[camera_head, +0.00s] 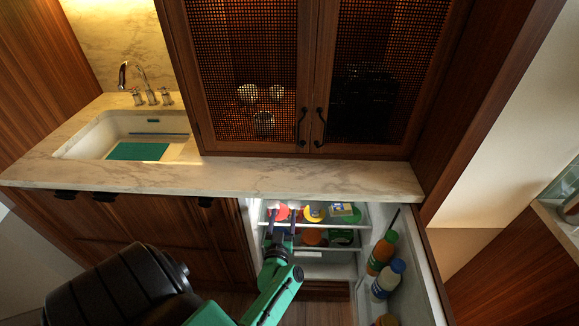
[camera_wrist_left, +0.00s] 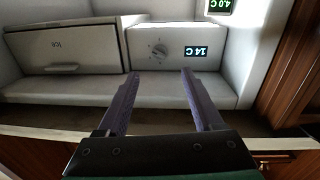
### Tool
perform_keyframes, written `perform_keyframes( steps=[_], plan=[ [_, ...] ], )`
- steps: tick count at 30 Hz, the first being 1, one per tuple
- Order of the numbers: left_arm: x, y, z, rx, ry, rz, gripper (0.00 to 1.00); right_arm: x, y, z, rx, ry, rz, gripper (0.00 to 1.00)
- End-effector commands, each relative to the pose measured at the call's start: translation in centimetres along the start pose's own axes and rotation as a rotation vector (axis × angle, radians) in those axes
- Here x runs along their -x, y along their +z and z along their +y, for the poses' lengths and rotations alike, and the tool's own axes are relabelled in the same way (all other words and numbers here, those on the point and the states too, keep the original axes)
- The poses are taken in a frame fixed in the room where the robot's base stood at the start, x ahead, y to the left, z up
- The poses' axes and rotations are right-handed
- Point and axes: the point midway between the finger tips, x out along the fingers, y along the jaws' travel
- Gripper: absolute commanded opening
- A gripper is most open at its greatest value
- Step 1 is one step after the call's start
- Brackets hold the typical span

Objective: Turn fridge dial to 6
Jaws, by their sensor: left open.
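The fridge dial (camera_wrist_left: 160,50) is a small round grey knob on the pale panel in the left wrist view. A lit display (camera_wrist_left: 202,51) beside it appears to read 14 C. The dial's own markings are too small to read. My left gripper (camera_wrist_left: 158,75) is open and empty, its two purple fingers pointing at the panel, with the dial just past and between the fingertips. I cannot tell how much gap is left. In the head view my left gripper (camera_head: 281,212) reaches into the open fridge (camera_head: 345,268) under the counter; the dial is hidden there.
Food sits on the fridge shelves (camera_head: 318,228). Bottles (camera_head: 381,252) stand in the open door (camera_head: 415,275) at right. The counter (camera_head: 300,176) overhangs the fridge.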

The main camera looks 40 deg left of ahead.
Motion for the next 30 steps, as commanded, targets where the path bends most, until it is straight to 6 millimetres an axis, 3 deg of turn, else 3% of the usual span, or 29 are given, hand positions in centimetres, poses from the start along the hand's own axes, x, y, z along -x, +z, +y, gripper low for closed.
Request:
perform_keyframes(
  steps=[12, 15, 19, 26, 30],
  plan=[
    [-10.6, 0.8, 0.1, 0.002, 0.003, 0.005, 0.68, -5.8, 0.5, -0.1, 0.000, 0.000, 0.002, 0.50],
    [-12.4, 0.7, 0.1, 0.001, 0.003, 0.003, 0.68, -6.7, 0.5, -0.1, 0.000, 0.000, 0.002, 0.50],
    [-13.5, 0.4, 0.1, 0.000, 0.004, 0.001, 0.68, -7.0, 0.6, -0.1, 0.000, -0.001, 0.002, 0.50],
    [-13.6, 0.1, 0.1, -0.001, 0.005, 0.000, 0.68, -6.8, 0.6, -0.1, 0.000, -0.001, 0.001, 0.50],
    [-13.6, 0.2, 0.1, 0.000, 0.005, 0.000, 0.18, -6.8, 0.6, -0.2, 0.000, -0.001, 0.001, 0.50]
  ],
)
